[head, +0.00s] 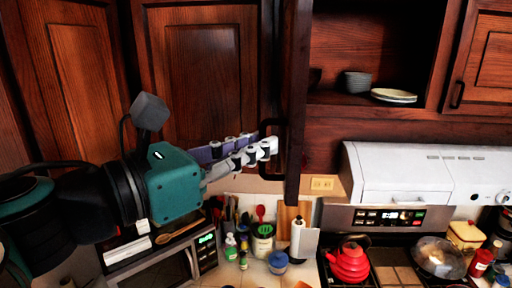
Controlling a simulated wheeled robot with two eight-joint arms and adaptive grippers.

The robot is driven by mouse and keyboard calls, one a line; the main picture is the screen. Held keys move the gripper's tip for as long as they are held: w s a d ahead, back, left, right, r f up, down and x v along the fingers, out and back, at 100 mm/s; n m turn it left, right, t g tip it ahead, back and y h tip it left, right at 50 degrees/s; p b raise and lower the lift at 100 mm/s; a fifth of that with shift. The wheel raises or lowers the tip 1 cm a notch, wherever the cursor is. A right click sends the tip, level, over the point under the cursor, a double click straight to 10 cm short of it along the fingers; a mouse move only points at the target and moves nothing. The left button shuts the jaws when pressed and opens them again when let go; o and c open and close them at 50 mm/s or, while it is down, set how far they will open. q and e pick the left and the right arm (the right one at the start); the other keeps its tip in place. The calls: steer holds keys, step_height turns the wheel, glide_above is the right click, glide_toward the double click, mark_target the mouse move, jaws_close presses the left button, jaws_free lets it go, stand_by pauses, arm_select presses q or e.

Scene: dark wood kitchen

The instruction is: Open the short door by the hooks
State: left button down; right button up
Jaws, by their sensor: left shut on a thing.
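The short dark wood cabinet door (297,95) stands swung out and shows nearly edge-on in the middle of the head view. Its dark bar handle (267,172) is on the left face of the door. My left gripper (266,147) reaches in from the left. Its pale fingers are shut on the handle, and they hide part of it. I cannot make out the hooks. My right gripper does not show.
An open cabinet space to the right holds stacked bowls (357,82) and plates (393,96). Closed doors (205,75) stand behind my left arm. Below are a microwave (160,268), a utensil-filled counter, a red kettle (350,262) and a white range hood (400,172).

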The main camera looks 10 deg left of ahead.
arm_select(q)
steer(key=shift+w+a+r, duration=0.1)
steer(key=shift+w+r, duration=0.05)
steer(key=c, duration=1.6)
jaws_free()
steer(key=shift+w, duration=0.1)
steer(key=shift+w+f, duration=0.2)
